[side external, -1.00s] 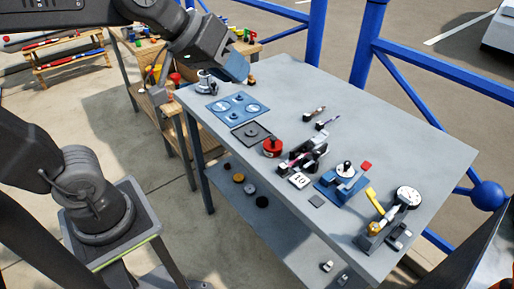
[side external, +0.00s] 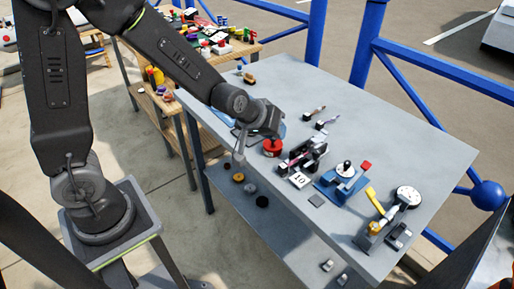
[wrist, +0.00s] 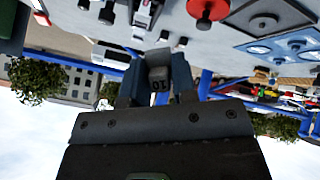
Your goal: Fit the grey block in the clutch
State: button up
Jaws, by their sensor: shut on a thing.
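My gripper (wrist: 158,88) is shut on a grey block (wrist: 158,58) with a dark band marked 10, held between the two blue-grey fingers in the wrist view. In the side view my gripper (side external: 281,131) is above the table, behind the red knob; the block cannot be made out there. The clutch is not clearly identifiable. A black fitting with pale levers (side external: 308,152) stands mid-table beside a white plate marked 10 (side external: 300,180). The held block is apart from both.
The red knob (side external: 272,148) stands close to my gripper. Two small dark-ended pieces (side external: 324,124) lie behind the black fitting. A dial fitting with a yellow lever (side external: 408,196) is at the right. A flat grey square (side external: 317,201) lies near the front edge. The back right is clear.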

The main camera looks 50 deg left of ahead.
jog(key=f, duration=0.3)
jog(key=shift+w+f, duration=0.1)
jog(key=shift+w, duration=0.15)
jog(key=shift+w+f, duration=0.2)
jog(key=shift+f, duration=0.15)
jog(key=shift+w+d+g, duration=0.2)
jog(key=shift+w+g, duration=0.6)
jog(key=shift+w, duration=0.1)
